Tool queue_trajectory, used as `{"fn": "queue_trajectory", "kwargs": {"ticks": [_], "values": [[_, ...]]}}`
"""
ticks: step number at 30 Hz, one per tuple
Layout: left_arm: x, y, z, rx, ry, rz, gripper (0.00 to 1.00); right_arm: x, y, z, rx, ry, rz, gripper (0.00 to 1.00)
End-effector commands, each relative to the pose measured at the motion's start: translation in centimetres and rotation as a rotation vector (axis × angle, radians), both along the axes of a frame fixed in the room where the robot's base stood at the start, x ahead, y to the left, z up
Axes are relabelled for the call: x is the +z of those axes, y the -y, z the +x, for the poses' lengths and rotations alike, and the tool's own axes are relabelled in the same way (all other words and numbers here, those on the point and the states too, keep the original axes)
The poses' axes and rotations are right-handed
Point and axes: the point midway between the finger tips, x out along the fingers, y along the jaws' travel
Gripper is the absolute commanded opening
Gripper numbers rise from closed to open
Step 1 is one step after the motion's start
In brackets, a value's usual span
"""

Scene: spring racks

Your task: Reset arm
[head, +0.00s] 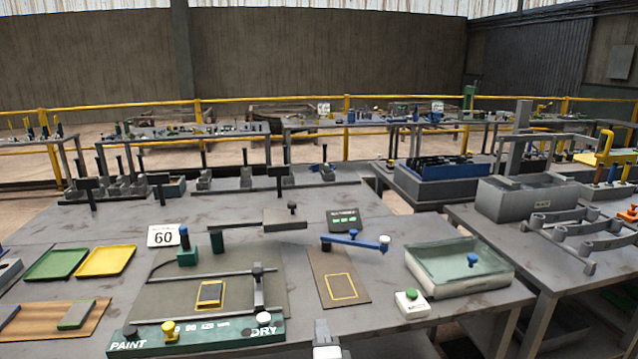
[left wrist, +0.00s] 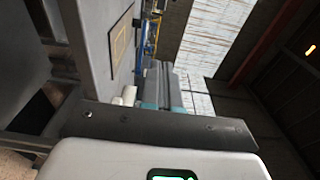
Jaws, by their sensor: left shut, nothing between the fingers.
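My left gripper (head: 322,328) shows small at the bottom middle of the head view, at the near edge of the grey workbench (head: 390,335). Its fingers also show in the left wrist view (left wrist: 164,68), grey with teal parts. They are closed together with nothing between them. The gripper is just right of the green PAINT/DRY panel (head: 225,333). My right gripper is not in view.
On the bench stand a glass-lidded tray (head: 460,285), a white box with a green button (head: 412,303), a blue lever (head: 352,240), a brown board (head: 325,268), and green (head: 55,263) and yellow (head: 105,261) trays. A second table with grey bars stands at right.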

Motion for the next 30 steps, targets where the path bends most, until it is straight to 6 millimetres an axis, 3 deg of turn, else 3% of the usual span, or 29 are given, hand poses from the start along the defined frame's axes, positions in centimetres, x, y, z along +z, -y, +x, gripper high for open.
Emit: {"fn": "queue_trajectory", "kwargs": {"ticks": [6,11,17,20,23,24,27,30], "values": [[-2.5,-6.0,1.7,0.100,-0.046,0.004,0.00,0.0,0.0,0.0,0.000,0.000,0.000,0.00],[-5.7,-10.7,1.5,0.156,-0.112,0.027,0.00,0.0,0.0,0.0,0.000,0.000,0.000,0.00],[-13.4,-16.6,-1.4,0.164,-0.304,-0.017,0.00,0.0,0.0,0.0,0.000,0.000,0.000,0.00],[-19.3,-19.1,-5.4,0.161,-0.472,-0.195,0.00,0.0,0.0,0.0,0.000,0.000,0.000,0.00],[-25.0,-19.8,-11.6,0.191,-0.683,-0.490,0.00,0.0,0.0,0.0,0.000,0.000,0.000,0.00],[-26.8,-19.4,-14.5,0.222,-0.772,-0.624,0.00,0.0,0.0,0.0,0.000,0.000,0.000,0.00],[-29.8,-17.7,-21.6,0.348,-0.985,-0.952,0.00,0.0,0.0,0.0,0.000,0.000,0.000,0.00],[-30.7,-15.2,-27.8,0.523,-1.167,-1.215,0.00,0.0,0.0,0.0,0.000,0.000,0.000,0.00]]}}
